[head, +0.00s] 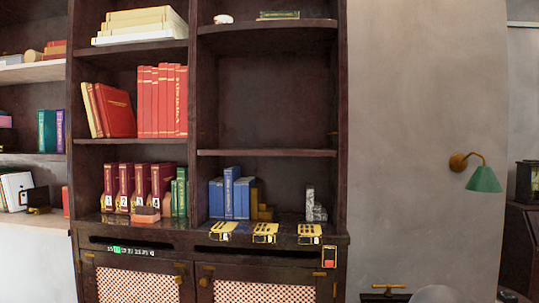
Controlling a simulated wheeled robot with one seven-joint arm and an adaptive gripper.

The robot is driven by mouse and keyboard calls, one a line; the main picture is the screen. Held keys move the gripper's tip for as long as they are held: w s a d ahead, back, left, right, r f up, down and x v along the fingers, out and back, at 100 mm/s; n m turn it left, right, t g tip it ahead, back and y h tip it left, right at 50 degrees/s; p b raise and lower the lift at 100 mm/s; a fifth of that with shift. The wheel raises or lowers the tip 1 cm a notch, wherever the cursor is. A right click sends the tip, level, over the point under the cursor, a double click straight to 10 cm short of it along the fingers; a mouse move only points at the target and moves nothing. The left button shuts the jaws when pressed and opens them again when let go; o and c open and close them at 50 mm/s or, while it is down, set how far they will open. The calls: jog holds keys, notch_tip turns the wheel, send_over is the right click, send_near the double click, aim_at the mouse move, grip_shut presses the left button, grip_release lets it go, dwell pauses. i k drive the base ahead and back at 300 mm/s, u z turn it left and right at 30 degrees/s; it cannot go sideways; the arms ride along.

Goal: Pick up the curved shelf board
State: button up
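A tall dark wooden bookcase fills the left and middle of the head view. Its upper right shelf board (265,27) has a front edge that looks gently bowed. The shelf board below it (267,153) looks nearly straight and is bare on top. A small white item (223,19) and a flat green and gold item (279,15) rest on the upper right board. My gripper is not in view.
Red books (163,100) stand on the left middle shelf. A green wall lamp (484,178) juts from the bare wall at right. A pale rounded shape (437,294) shows at the bottom edge.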

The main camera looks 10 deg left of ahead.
aim_at(237, 152)
jog(key=k, duration=0.6)
jog(key=u, duration=0.7)
jog(key=i, duration=1.1)
jog(key=z, duration=0.7)
